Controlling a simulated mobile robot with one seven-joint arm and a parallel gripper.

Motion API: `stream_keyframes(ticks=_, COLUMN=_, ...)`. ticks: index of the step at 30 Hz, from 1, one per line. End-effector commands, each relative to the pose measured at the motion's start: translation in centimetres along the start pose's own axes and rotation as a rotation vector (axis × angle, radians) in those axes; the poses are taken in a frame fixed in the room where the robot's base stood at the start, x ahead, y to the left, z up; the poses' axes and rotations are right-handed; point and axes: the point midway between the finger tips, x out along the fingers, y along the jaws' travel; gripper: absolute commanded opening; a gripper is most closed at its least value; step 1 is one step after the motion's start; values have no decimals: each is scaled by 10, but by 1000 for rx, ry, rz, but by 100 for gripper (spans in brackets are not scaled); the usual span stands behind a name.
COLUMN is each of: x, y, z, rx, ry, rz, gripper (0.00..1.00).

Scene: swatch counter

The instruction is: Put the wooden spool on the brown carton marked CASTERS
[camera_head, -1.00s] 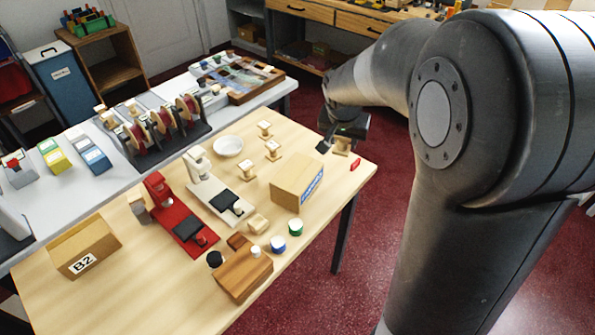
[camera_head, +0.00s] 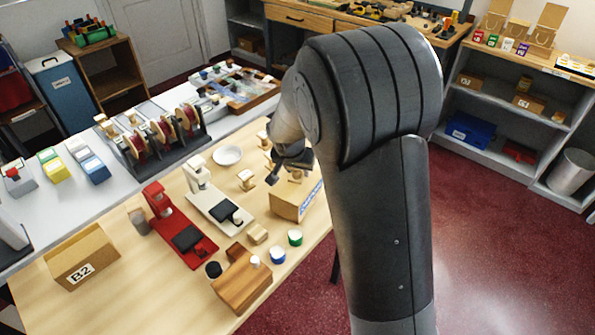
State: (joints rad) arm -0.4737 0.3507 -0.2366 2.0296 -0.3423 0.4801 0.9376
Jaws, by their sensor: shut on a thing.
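My gripper (camera_head: 286,174) is shut on a small pale wooden spool (camera_head: 297,175), partly hidden by the fingers and my arm. It holds the spool at the back edge of a brown carton (camera_head: 286,206), as seen in the head view. I cannot tell whether the spool is above the carton or behind it, or whether they touch. The carton has a blue and white label on its right face, too small to read and partly covered by my arm.
A white bowl (camera_head: 228,155), white stand (camera_head: 207,199) and red stand (camera_head: 178,230) are left of the carton. A wooden block (camera_head: 241,283), green-sided jar (camera_head: 295,238) and blue-sided jar (camera_head: 277,253) are in front. A carton marked B2 (camera_head: 82,258) stands far left. My arm hides the table's right end.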

Motion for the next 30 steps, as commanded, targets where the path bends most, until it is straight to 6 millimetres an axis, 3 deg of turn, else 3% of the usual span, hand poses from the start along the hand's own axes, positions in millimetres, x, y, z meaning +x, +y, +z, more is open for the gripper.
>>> stream_keyframes(ticks=3, x=11, y=0, z=5, rx=0, ry=0, rz=0, gripper=16)
stream_keyframes(ticks=13, x=14, y=0, z=6, rx=0, ry=0, rz=0, gripper=16)
stream_keyframes(ticks=14, x=14, y=0, z=6, rx=0, ry=0, rz=-1, gripper=39)
stream_keyframes(ticks=21, x=13, y=0, z=5, rx=1, ry=0, rz=-1, gripper=59)
stream_keyframes(ticks=30, x=10, y=0, z=4, rx=1, ry=1, rz=-1, gripper=60)
